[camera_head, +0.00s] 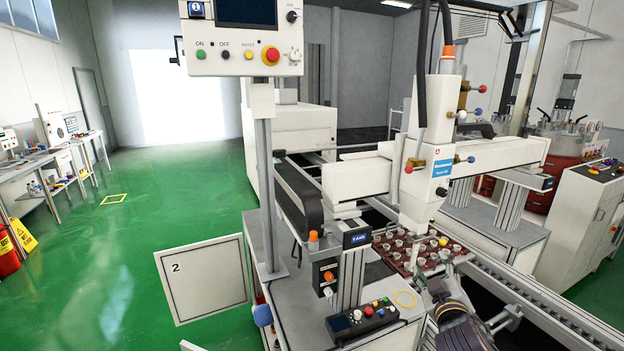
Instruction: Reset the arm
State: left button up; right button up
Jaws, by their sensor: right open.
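My right gripper (442,286) shows at the bottom, right of centre, with its fingers pointing up and away toward the conveyor. It is open, and I see nothing between its fingers. Just beyond it, a brown-red tray (408,262) with several small pale round parts sits under the dispensing head. The tray's near edge is partly covered by my gripper. Whether the fingers touch the tray cannot be told. My left gripper is not in view.
The white dispenser (433,150) hangs over the tray from a gantry beam (500,153). A control panel (240,38) stands on a post at left. A small button box (362,321) lies near my gripper. Conveyor rails (540,300) run to the lower right.

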jog(key=s+a+f+m+g+y, duration=0.1)
jog(key=s+a+f+g, duration=0.1)
jog(key=s+f+g, duration=0.5)
jog(key=s+a+f+m, duration=0.1)
jog(key=s+f+m, duration=0.1)
jog(key=s+f, duration=0.6)
jog(key=s+a+f+g+y, duration=0.3)
jog(key=s+a+f+g, duration=0.25)
jog(key=s+f, duration=0.55)
jog(key=s+f+g, duration=0.2)
jog(key=s+f, duration=0.1)
jog(key=f, duration=2.9)
jog(key=s+d+f, duration=0.2)
jog(key=s+f, duration=0.8)
jog(key=s, duration=0.1)
jog(key=s+d+f+b, duration=0.1)
jog(key=s+d+f, duration=0.1)
jog(key=s+f, duration=0.9)
jog(key=shift+s+d+g+h, duration=0.25)
jog(key=shift+s+g+h, duration=0.05)
jog(key=shift+g, duration=0.15)
